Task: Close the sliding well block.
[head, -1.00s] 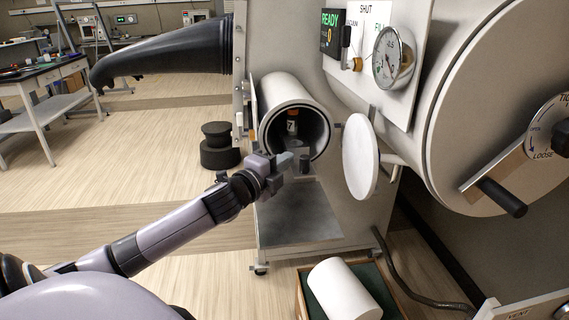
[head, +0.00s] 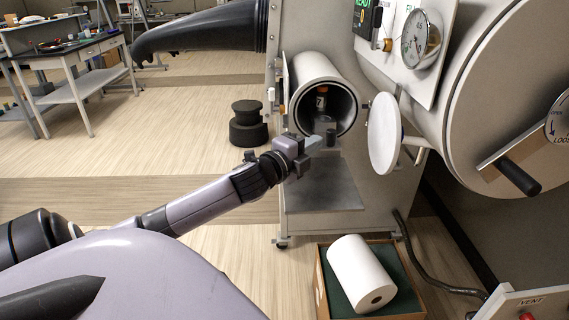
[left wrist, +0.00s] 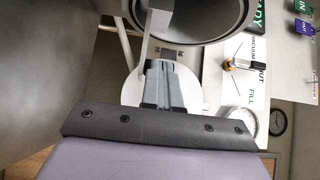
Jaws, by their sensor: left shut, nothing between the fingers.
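A short white tube (head: 312,78) sticks out of the cabinet with its round mouth open. Inside it a small bottle with an orange band (head: 321,98) stands by a grey block (head: 324,123), which appears to be the well block. A dark upright piece (head: 331,137) shows at the lower rim. My left gripper (head: 316,142) is shut and empty, just below and in front of the mouth; I cannot tell whether it touches anything. In the left wrist view its fingers (left wrist: 165,85) are together below a pale upright bar (left wrist: 158,20). My right gripper is not in view.
A round white door (head: 384,133) stands open right of the mouth. A large chamber with a lever (head: 518,178) fills the right. Below are a metal shelf (head: 320,185) and a box holding a white roll (head: 361,273).

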